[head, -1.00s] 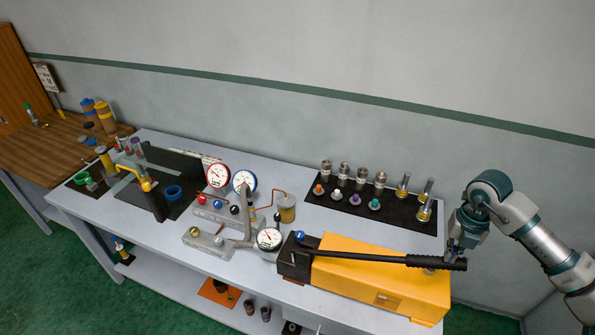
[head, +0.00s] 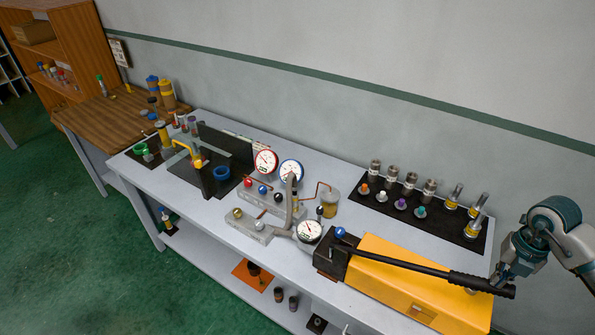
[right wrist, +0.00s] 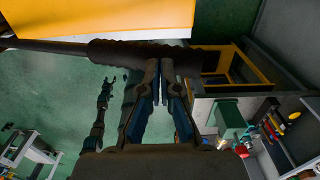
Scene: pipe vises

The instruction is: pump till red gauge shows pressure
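The red-rimmed gauge (head: 266,161) stands beside the blue-rimmed gauge (head: 291,173) on the bench; its needle is too small to read surely. The yellow pump (head: 415,290) lies at the bench's right end, with its long black handle (head: 430,268) lying low along its top. My right gripper (head: 507,280) is at the handle's right end. In the right wrist view, its fingers (right wrist: 160,72) are together with their tips against the dark handle grip (right wrist: 110,50), not around it.
A dark-rimmed gauge (head: 309,230) stands left of the pump. Valve blocks with coloured knobs (head: 262,190) sit below the gauges. A black mat (head: 392,213) with metal fittings lies behind the pump. A vise with a yellow handle (head: 190,152) is on the left.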

